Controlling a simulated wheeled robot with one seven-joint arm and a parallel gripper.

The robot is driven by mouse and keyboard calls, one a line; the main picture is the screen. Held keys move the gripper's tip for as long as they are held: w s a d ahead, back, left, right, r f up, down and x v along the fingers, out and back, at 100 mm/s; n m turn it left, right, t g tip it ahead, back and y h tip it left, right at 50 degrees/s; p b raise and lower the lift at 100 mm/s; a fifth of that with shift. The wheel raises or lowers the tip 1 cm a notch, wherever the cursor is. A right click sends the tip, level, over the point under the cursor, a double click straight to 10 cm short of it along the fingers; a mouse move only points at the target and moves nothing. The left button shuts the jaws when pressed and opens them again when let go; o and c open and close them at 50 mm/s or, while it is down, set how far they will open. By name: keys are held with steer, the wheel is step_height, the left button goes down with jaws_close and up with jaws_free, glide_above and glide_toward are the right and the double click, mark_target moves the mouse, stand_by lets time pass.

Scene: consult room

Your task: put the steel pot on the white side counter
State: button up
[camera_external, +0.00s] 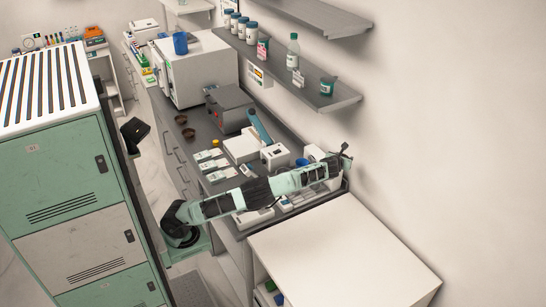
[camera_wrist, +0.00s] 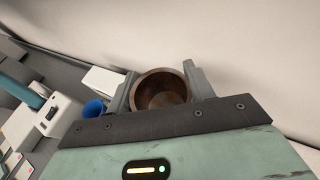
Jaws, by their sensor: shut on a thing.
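The pot (camera_wrist: 162,92) is round and open-topped, with a brown, metallic-looking inside, in the wrist view. My gripper (camera_wrist: 159,70) is shut on it, one finger at each side. The white side counter (camera_external: 345,250) is at the lower right, nearer the camera than my gripper. Its top is bare. The pot's underside is hidden, so I cannot tell whether it touches a surface.
The grey counter (camera_external: 172,133) holds two small brown bowls, a grey device (camera_external: 229,107) and several white instruments. A blue cup (camera_wrist: 93,108) and a white box (camera_wrist: 103,81) are left of the pot. Wall shelves (camera_external: 300,77) with bottles hang above. Green lockers (camera_external: 65,175) stand left.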

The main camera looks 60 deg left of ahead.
steer(key=m+t+h, duration=0.1)
steer(key=m+h, duration=0.1)
glide_above(351, 219)
step_height(351, 219, down, 16)
steer(key=shift+a, duration=0.1)
steer(key=shift+f, duration=2.45)
steer(key=o, duration=0.5)
steer(key=shift+f, duration=0.2)
steer(key=o, duration=0.5)
steer(key=shift+c, duration=0.2)
steer(key=shift+r, duration=0.1)
